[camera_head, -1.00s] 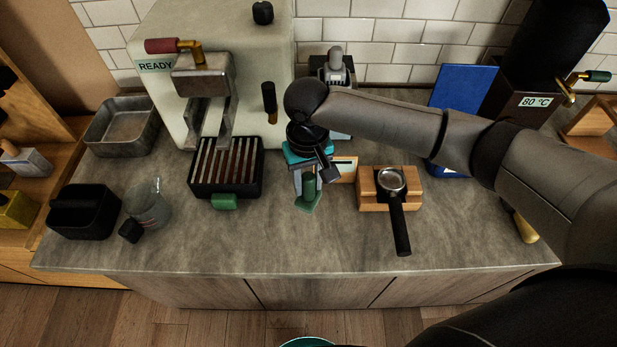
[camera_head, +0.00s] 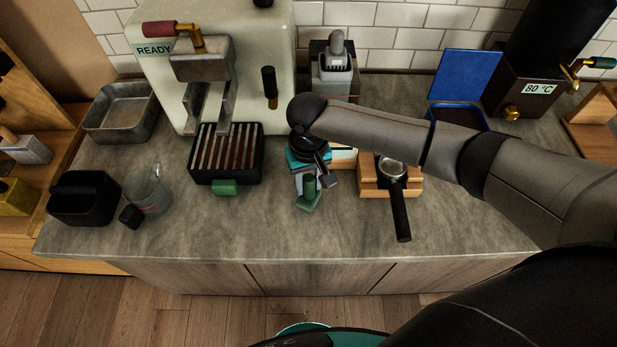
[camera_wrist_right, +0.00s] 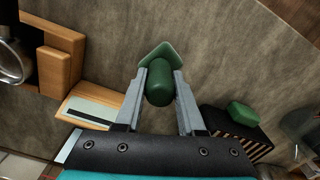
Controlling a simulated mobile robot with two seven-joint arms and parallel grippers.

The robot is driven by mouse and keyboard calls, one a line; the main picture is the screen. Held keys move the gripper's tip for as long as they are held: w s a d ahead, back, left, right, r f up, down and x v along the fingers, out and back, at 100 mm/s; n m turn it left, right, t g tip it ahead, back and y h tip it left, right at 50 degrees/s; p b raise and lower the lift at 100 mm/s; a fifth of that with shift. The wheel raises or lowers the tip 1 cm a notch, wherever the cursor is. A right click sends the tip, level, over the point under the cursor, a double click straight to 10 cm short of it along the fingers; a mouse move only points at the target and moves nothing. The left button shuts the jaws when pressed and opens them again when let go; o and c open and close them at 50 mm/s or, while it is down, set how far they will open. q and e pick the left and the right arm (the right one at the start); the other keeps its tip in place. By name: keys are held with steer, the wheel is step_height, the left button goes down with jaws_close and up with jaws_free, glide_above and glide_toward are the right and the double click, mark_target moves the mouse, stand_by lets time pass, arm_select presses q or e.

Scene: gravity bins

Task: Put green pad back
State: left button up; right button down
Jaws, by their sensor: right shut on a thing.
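The green pad (camera_head: 307,202) is a flat green plate with a rounded green grip. It shows in the middle of the head view, and in the wrist view (camera_wrist_right: 168,50) the plate lies beyond the fingertips. My right gripper (camera_head: 306,184) is shut on the grip, with one grey finger on each side in the wrist view (camera_wrist_right: 160,82). The pad appears to be over the counter's front half. I cannot tell its exact height. My left gripper is not in view.
The wooden stand (camera_head: 366,188) with the portafilter (camera_head: 399,205) is just right of the pad. A pale-topped wooden piece (camera_head: 342,158) lies between them. The counter (camera_head: 300,235) in front is clear.

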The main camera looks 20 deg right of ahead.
steer(key=shift+f, duration=0.55)
stand_by(0.6)
steer(key=shift+c, duration=2.2)
jaws_free()
step_height(320, 180, up, 15)
steer(key=p, duration=0.1)
